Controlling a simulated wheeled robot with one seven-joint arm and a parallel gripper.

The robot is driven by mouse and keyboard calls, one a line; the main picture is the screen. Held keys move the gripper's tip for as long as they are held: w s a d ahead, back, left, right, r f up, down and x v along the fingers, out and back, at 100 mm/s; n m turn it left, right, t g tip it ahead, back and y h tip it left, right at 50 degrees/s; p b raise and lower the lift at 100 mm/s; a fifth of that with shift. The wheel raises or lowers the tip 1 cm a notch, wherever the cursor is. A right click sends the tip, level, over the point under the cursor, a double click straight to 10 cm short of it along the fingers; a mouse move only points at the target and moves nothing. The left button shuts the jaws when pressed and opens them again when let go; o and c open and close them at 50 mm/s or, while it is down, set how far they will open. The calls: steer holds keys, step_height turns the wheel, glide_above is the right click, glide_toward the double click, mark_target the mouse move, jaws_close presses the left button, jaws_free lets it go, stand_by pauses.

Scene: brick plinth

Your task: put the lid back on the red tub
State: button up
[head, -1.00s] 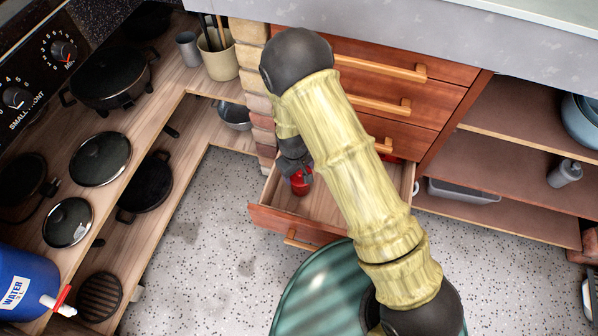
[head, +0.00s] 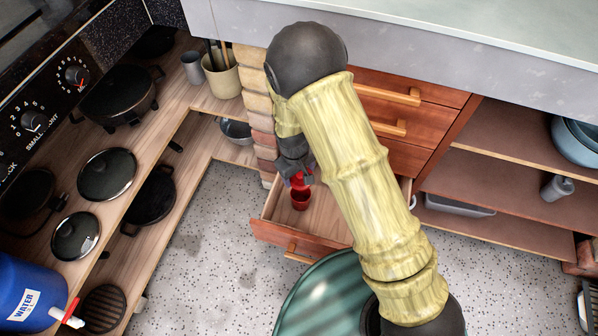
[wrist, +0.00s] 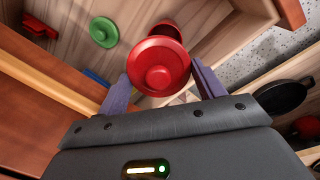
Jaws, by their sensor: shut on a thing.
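My gripper (head: 300,178) is inside the open wooden drawer (head: 327,215), shut on the round red lid (wrist: 160,66). The lid's knob faces the wrist camera, and the two fingers pinch its rim from either side. The red tub (head: 300,200) is in the drawer, just below the gripper in the head view. In the wrist view, part of a red round shape, likely the tub (wrist: 166,27), shows just past the lid. The lid hides the rest of it. The lid seems raised above the tub, slightly to one side; the exact gap is unclear.
A green round knobbed lid (wrist: 103,32), a red piece (wrist: 40,27) and a blue piece (wrist: 97,77) lie in the drawer. A brick pillar (head: 257,110) stands to the drawer's left. Closed drawers (head: 412,105) are above. Shelves (head: 490,190) are at right.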

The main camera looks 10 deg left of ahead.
mark_target(299, 184)
steer(key=shift+w+f+g+b, duration=0.1)
steer(key=shift+f+g+b, duration=0.2)
steer(key=shift+f+b, duration=0.8)
steer(key=shift+w+f+g+b, duration=0.1)
steer(key=shift+f+g+b, duration=0.25)
steer(key=shift+b, duration=0.55)
steer(key=shift+r+g, duration=0.15)
steer(key=shift+g, duration=0.1)
step_height(299, 184, down, 4)
steer(key=b, duration=0.4)
steer(key=shift+f+b, duration=0.25)
steer(key=shift+b, duration=0.1)
steer(key=shift+f, duration=0.95)
steer(key=shift+p, duration=0.6)
